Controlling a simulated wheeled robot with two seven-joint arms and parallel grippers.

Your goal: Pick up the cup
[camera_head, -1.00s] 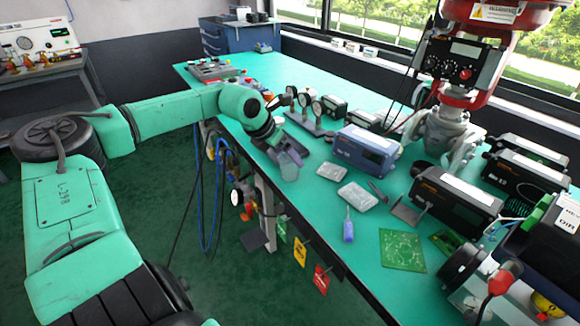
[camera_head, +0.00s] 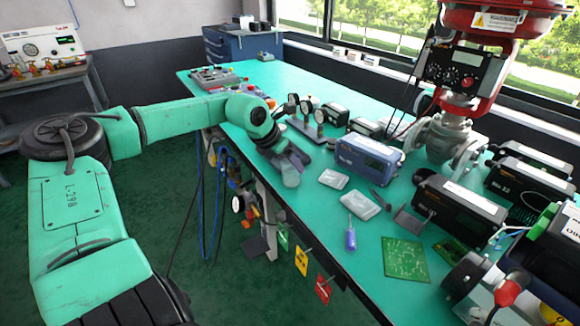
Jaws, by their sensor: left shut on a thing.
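A small, greyish, see-through cup (camera_head: 290,177) is at the near left edge of the green table (camera_head: 300,205). My left gripper (camera_head: 292,164) reaches in from the left and is shut on the cup. Its dark fingers cover the upper part of the cup. I cannot tell whether the cup touches the table or hangs just above it. My right gripper is not in view.
Gauges on a stand (camera_head: 310,115) are just behind the gripper. A blue instrument box (camera_head: 368,157), clear packs (camera_head: 359,201), a blue-handled screwdriver (camera_head: 350,238) and a green circuit board (camera_head: 405,259) lie to the right. Tags (camera_head: 301,260) hang below the table edge.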

